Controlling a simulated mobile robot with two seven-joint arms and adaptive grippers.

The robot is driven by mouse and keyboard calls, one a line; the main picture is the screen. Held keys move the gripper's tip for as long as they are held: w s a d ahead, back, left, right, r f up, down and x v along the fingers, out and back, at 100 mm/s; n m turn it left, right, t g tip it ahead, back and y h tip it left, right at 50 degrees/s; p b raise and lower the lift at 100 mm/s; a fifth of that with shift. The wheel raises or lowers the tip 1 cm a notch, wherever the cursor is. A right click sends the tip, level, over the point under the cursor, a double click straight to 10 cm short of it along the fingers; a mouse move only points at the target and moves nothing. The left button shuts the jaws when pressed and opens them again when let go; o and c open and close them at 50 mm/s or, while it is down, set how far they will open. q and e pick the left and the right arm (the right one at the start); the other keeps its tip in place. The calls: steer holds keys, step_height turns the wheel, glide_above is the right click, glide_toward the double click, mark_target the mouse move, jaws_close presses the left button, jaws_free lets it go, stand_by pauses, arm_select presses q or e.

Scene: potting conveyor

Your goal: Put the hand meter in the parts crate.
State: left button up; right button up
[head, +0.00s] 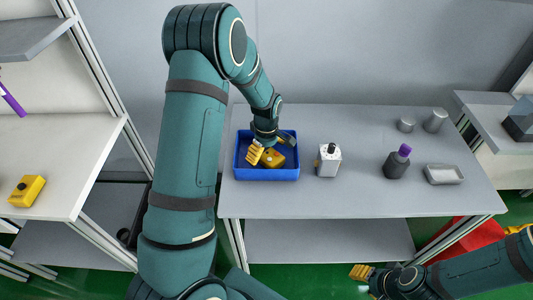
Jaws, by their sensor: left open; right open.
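The blue parts crate (240,172) stands on the grey table. A yellow device with a dark spot (272,159), which looks like the hand meter, lies inside it, partly hidden by my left gripper. My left gripper (270,150) is open over the crate, its yellow finger pads on either side of the device; I cannot tell if they touch it. A similar yellow box with a black knob (27,191) lies on the left bench. My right gripper (362,280) is open and empty, low in front of the table.
Right of the crate stand a white box with a dark top (329,160), a dark bottle with a purple cap (397,163), a pale tray (444,175) and two grey cylinders (434,121). A red bin (470,240) is below right. The table's front middle is clear.

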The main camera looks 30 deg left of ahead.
mark_target(266, 152)
arm_select(q)
step_height(266, 152, up, 11)
steer(key=p, duration=0.2)
arm_select(e)
step_height(266, 152, up, 2)
steer(key=shift+w+r, duration=0.1)
steer(key=shift+w, duration=0.05)
arm_select(q)
steer(key=shift+s, duration=0.1)
